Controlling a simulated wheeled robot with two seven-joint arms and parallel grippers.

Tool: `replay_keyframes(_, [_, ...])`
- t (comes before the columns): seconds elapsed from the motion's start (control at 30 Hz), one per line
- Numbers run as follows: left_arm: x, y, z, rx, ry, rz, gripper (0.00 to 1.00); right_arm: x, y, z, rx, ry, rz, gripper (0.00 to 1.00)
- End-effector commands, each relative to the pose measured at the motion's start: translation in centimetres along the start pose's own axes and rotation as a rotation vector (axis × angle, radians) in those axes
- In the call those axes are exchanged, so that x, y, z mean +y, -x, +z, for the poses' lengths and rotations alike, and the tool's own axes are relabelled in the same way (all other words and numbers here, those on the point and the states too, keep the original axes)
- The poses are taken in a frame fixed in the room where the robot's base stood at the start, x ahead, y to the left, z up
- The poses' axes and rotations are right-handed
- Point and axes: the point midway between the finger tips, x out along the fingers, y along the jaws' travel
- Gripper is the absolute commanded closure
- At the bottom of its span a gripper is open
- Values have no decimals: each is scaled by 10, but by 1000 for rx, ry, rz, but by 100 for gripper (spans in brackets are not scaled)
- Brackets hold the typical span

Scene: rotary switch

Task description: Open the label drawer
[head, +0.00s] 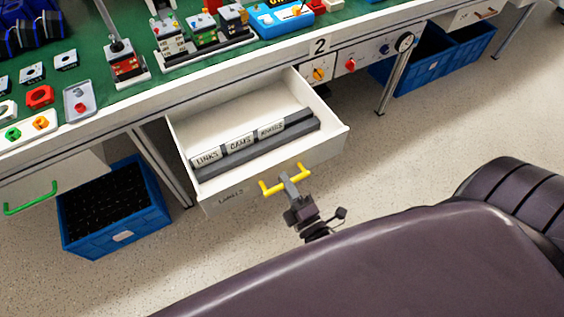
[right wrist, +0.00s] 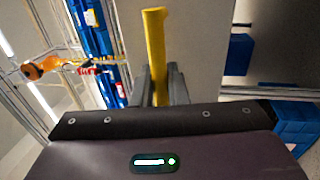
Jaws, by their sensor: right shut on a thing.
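The label drawer (head: 330,150) is pulled well out from under the green-topped workbench in the head view. Inside it lies a grey holder with several white labels (head: 240,143), lettered in black. Its yellow handle (head: 268,189) is on the drawer front, and it also shows as a yellow bar in the right wrist view (right wrist: 155,50). My right gripper (head: 290,179) is shut on the middle of this handle. In the right wrist view its fingers (right wrist: 159,85) sit on both sides of the bar. My left gripper is not in view.
Another drawer with a green handle (head: 30,200) is at the left. A blue crate (head: 125,238) stands on the floor below it. More blue crates (head: 430,75) are under the bench at the right. A metal table leg (head: 393,85) stands nearby. Floor in front is clear.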

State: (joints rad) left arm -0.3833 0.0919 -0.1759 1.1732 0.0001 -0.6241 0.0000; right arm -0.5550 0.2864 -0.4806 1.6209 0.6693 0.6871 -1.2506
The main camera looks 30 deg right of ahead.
Motion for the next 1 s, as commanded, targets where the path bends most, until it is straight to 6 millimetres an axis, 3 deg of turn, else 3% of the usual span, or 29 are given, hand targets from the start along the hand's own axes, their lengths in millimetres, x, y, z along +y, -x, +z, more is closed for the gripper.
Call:
replay_keyframes(0.4, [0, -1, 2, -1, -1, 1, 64, 0, 3, 0, -1, 0, 0, 100])
replay_keyframes(0.43, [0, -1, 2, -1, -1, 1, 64, 0, 3, 0, -1, 0, -1, 85])
replay_keyframes(0.57, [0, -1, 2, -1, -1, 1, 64, 0, 3, 0, 0, 0, -1, 69])
replay_keyframes(0.87, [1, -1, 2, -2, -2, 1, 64, 0, 4, 0, 0, 0, -1, 69])
replay_keyframes(1.0, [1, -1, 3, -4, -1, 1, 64, -1, 20, 0, 0, 0, -4, 69])
